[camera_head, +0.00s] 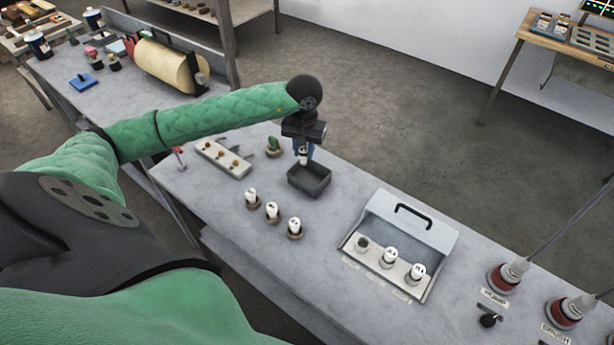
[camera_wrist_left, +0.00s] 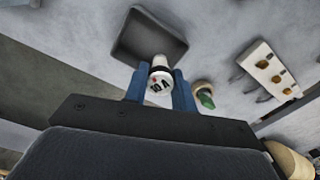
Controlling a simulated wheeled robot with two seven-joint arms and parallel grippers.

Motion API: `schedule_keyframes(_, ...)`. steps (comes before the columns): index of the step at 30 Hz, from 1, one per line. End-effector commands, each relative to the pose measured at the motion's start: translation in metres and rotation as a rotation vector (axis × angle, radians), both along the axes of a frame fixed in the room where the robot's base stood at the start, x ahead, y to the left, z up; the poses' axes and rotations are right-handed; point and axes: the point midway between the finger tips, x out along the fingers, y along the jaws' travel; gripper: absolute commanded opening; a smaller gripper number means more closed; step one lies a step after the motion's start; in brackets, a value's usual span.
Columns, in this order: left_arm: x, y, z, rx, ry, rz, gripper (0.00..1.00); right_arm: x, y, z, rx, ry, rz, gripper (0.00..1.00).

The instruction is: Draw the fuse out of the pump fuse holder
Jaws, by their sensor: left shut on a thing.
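My left gripper (camera_head: 303,152) is shut on a white fuse (camera_head: 303,158), held above the dark grey tray (camera_head: 309,186). In the left wrist view the fuse (camera_wrist_left: 160,78) sits between the blue fingers, its end marked with a number and "A", and the empty tray (camera_wrist_left: 150,38) lies beyond it. The fuse holder (camera_head: 385,265) has its grey lid (camera_head: 408,222) raised. Its left socket (camera_head: 362,243) looks empty; white fuses stand in the middle (camera_head: 389,257) and right (camera_head: 415,273) sockets. The label lettering is too small to read. My right gripper is not in view.
Three white fuses (camera_head: 271,211) stand in round bases on the bench left of the holder. A white switch panel (camera_head: 223,158) and a small green item (camera_head: 274,146) stand near the tray. Red-based cable connectors (camera_head: 506,276) stand at right. Bench between tray and holder is clear.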

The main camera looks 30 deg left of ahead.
Motion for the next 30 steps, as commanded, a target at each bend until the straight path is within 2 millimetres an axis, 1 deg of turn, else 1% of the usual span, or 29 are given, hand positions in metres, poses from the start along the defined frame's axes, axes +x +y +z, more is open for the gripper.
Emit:
schedule_keyframes(10, 0.0, -0.001, -0.003, 0.0, 0.0, -0.002, 0.0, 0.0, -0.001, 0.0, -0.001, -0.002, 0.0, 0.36)
schedule_keyframes(11, 0.0, 0.0, -0.003, 0.0, 0.0, -0.002, 0.28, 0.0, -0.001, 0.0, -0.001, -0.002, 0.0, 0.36)
schedule_keyframes(12, 0.0, 0.0, -0.003, 0.0, 0.0, -0.001, 0.36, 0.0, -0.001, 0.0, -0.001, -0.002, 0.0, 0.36)
schedule_keyframes(14, 0.0, 0.0, -0.003, 0.0, 0.0, -0.001, 0.48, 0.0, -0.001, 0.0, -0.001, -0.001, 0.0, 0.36)
schedule_keyframes(15, 0.0, 0.0, -0.003, 0.0, 0.0, -0.001, 0.52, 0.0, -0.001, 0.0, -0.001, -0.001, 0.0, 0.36)
schedule_keyframes(24, 0.0, 0.0, -0.001, 0.0, -0.001, -0.001, 0.52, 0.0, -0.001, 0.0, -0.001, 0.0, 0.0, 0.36)
schedule_keyframes(26, 0.001, 0.0, 0.003, 0.0, -0.001, -0.001, 0.52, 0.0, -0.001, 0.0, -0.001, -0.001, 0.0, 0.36)
schedule_keyframes(30, 0.001, 0.0, 0.021, 0.0, -0.003, 0.0, 0.52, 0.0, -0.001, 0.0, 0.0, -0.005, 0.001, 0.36)
